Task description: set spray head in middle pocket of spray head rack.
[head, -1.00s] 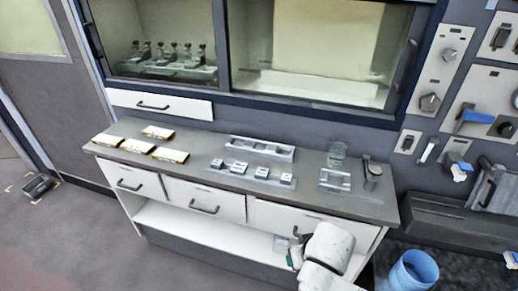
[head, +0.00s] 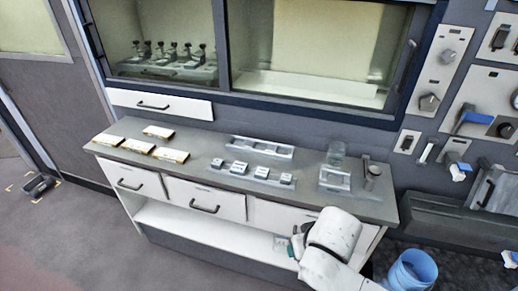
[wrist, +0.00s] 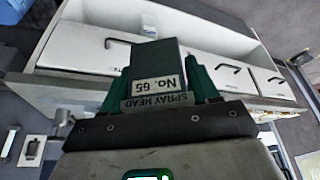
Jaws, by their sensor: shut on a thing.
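My gripper (wrist: 160,88) is shut on the spray head (wrist: 155,68), a dark grey block with white labels reading "No. 65" and "SPRAY HEAD", between green fingers. In the head view my gripper (head: 296,245) is small and low in front of the counter's right drawer, below the counter top; the block is hard to make out there. A long light-grey rack (head: 262,148) with pockets lies at the back of the counter. A second low rack (head: 250,178) in front of it carries several small grey blocks. I cannot read which is the spray head rack.
Several yellow-edged white packs (head: 137,145) lie on the counter's left. A grey frame (head: 334,180), a clear glass (head: 336,155) and a dark upright cylinder (head: 372,175) stand at its right. A blue bin (head: 412,270) is on the floor. A glazed cabinet (head: 300,50) is behind.

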